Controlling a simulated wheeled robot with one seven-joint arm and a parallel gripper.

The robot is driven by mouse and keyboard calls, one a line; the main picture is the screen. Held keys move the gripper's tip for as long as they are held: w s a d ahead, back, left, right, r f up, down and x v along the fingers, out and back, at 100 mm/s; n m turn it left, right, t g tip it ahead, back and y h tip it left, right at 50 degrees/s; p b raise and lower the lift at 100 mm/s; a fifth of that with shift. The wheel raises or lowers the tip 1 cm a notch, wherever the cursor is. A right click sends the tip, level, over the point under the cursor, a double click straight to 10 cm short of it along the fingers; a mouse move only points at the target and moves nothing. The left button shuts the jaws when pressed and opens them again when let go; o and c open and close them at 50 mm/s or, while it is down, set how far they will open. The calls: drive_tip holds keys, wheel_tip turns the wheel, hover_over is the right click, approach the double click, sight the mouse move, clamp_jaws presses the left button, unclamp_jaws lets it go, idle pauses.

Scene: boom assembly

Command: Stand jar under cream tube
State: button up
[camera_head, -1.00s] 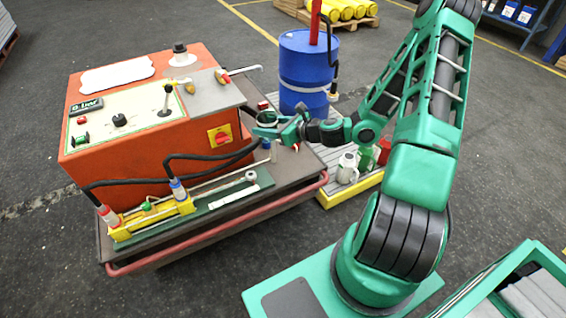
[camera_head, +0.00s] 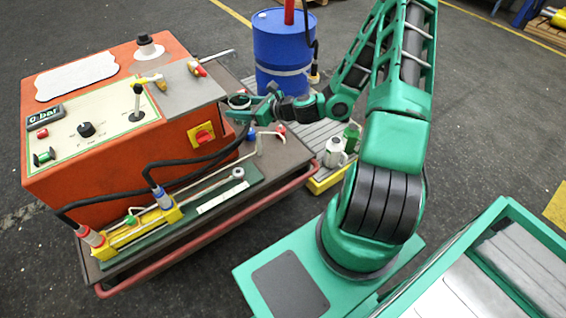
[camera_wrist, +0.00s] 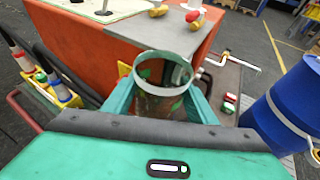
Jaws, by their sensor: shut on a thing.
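My gripper (camera_wrist: 160,106) is shut on a clear, open-topped jar (camera_wrist: 150,104), which stands about upright between the fingers. In the head view the jar (camera_head: 238,101) is small beside the orange machine's right side, with my gripper (camera_head: 243,112) around it. A cream tube (camera_wrist: 238,63) juts out beyond the machine's far side and bends down at its end. It lies farther off and to the right of the jar in the wrist view. In the head view part of the cream tube (camera_head: 220,56) shows behind the machine's top. I cannot tell whether the jar touches the cart.
The orange machine (camera_head: 110,165) stands on a red-railed cart (camera_head: 285,170). A blue drum (camera_head: 283,60) stands behind on a grey grating. A white-grey jug (camera_head: 334,152) and a green bottle (camera_head: 351,136) stand on a yellow-edged tray. Red-and-white small parts (camera_wrist: 229,103) lie on the cart.

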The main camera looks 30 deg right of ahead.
drive_tip(key=s+d+f, duration=0.3)
drive_tip(key=f, duration=0.7)
drive_tip(key=s+d+f, duration=0.2)
drive_tip(key=s+f, duration=0.2)
drive_tip(key=f, duration=0.7)
drive_tip(key=shift+m+h, duration=0.3)
drive_tip(key=shift+h, duration=0.2)
drive_tip(key=w+d+f, duration=0.1)
drive_tip(key=d+f, duration=0.1)
drive_tip(key=d, duration=0.1)
drive_tip(key=w+d+f, duration=0.1)
drive_tip(key=d+f, duration=0.1)
drive_tip(key=d, duration=0.2)
drive_tip(key=w+d+f, duration=0.2)
drive_tip(key=d, duration=0.1)
drive_tip(key=shift+d+f, duration=0.25)
drive_tip(key=shift+d, duration=0.15)
drive_tip(key=shift+d+f, duration=0.1)
drive_tip(key=shift+f, duration=1.95)
drive_tip(key=shift+f, duration=0.1)
drive_tip(key=o, duration=1.1)
